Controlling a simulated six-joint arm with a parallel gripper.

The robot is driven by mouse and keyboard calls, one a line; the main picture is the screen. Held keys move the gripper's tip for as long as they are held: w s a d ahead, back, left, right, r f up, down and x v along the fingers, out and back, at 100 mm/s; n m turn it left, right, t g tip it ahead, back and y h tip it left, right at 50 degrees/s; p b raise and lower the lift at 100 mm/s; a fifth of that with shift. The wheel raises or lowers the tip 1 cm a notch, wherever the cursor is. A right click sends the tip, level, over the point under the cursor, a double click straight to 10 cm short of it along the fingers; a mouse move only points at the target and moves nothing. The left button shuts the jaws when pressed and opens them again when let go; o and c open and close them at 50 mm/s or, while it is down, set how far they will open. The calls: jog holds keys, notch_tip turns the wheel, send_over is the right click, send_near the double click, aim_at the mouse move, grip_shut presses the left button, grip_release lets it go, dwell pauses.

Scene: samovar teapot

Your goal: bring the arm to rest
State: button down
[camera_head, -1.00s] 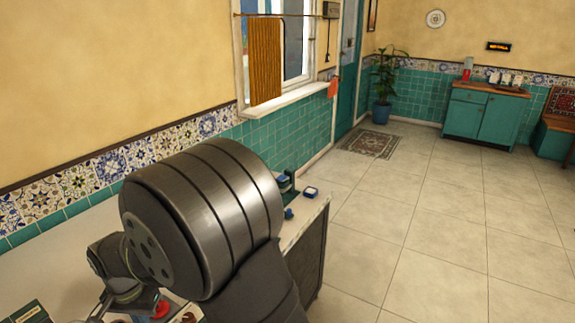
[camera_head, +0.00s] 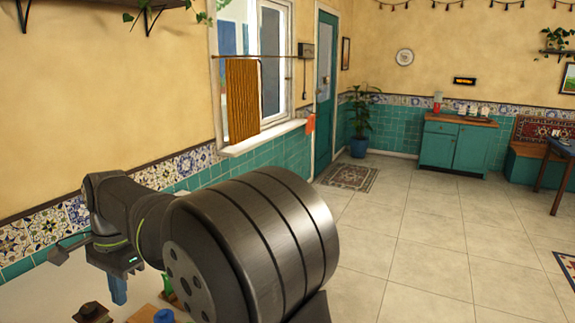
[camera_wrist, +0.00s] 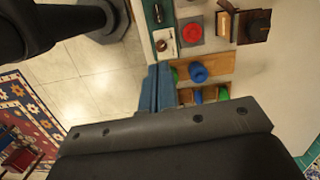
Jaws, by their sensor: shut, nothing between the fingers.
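My gripper (camera_head: 118,289) hangs at the left of the head view, its blue fingers pointing down above the white counter. In the wrist view the blue fingers (camera_wrist: 157,86) lie together with nothing between them. They show in front of the counter's edge, beside a wooden board with blue and green pieces. My arm's large dark joint fills the lower middle of the head view and hides part of the counter.
The wrist view shows a wooden board (camera_wrist: 222,66), a blue piece (camera_wrist: 198,73), a red round piece (camera_wrist: 192,32) on a grey base and a dark brown box (camera_wrist: 254,25). In the head view a brown object (camera_head: 91,312) stands below my gripper. The tiled floor (camera_head: 430,240) is open.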

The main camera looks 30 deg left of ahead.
jog(key=shift+w+d+r+m, duration=0.15)
jog(key=shift+w+r, duration=0.05)
jog(key=shift+r, duration=0.45)
jog(key=shift+w+d+r+m, duration=0.1)
jog(key=shift+w+r+m, duration=0.1)
jog(key=shift+r, duration=0.45)
